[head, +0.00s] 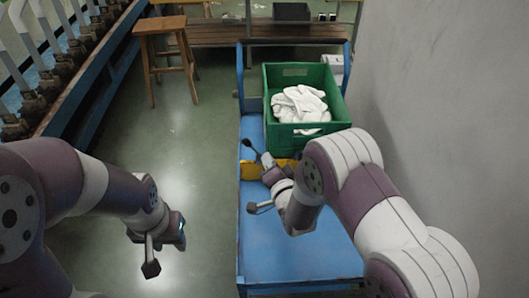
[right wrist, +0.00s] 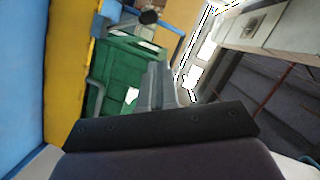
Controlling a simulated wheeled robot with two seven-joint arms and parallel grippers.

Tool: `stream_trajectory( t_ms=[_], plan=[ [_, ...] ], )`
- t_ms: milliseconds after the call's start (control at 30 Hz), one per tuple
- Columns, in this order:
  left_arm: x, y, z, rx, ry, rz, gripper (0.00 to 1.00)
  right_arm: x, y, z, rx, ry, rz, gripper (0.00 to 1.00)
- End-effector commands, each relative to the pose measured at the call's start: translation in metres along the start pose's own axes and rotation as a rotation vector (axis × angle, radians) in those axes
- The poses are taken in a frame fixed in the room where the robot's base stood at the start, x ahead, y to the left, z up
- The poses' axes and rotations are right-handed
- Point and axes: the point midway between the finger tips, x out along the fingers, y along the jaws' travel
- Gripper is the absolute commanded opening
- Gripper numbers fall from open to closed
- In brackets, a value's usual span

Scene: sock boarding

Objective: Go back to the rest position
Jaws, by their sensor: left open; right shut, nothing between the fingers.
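My left gripper (head: 177,231) hangs over the bare floor at the left of the head view. It is open and its jaws are partly hidden. My right gripper (head: 268,163) is above the blue cart, at the near side of the green crate, partly hidden behind its own wrist. In the right wrist view its fingers (right wrist: 167,85) are together with nothing between them. The green crate (head: 335,108) holds a pile of white socks (head: 299,104). The crate also shows, tilted, in the right wrist view (right wrist: 121,72).
The crate stands on a blue cart (head: 300,262); a yellow item (head: 280,168) lies beside it. A grey wall (head: 430,110) rises close on the right. A wooden stool (head: 160,25) and a blue-framed machine (head: 85,75) stand at the left. The floor between is clear.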

Motion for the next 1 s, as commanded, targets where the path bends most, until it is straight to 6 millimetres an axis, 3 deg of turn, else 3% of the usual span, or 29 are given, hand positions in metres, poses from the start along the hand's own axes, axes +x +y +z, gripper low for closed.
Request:
stream_trajectory(
  t_ms=[200,700,767,800,867,900,967,1000],
  plan=[
    [-0.001,0.000,0.000,0.000,0.000,0.000,0.43,-0.013,0.000,0.000,0.000,0.001,0.000,0.00],
    [-0.001,0.000,0.000,0.000,0.000,0.000,0.43,-0.013,0.000,0.000,-0.014,0.000,0.002,0.00],
    [0.000,0.000,0.000,0.000,0.000,0.000,0.43,-0.014,0.011,0.007,-0.081,-0.034,0.051,0.00],
    [0.000,0.000,0.000,0.000,0.000,0.000,0.43,-0.018,0.026,0.017,-0.143,-0.087,0.120,0.00],
    [-0.001,0.000,0.000,0.000,0.000,0.000,0.43,-0.035,0.059,0.036,-0.270,-0.227,0.269,0.00],
    [-0.003,0.000,0.000,0.000,0.000,0.000,0.43,-0.053,0.073,0.044,-0.376,-0.352,0.376,0.00],
    [-0.015,0.000,-0.002,0.000,0.000,0.000,0.43,-0.092,0.078,0.037,-0.522,-0.558,0.525,0.00],
    [-0.025,0.000,-0.003,0.000,0.000,0.000,0.43,-0.124,0.073,0.025,-0.605,-0.702,0.607,0.00]
  ],
)
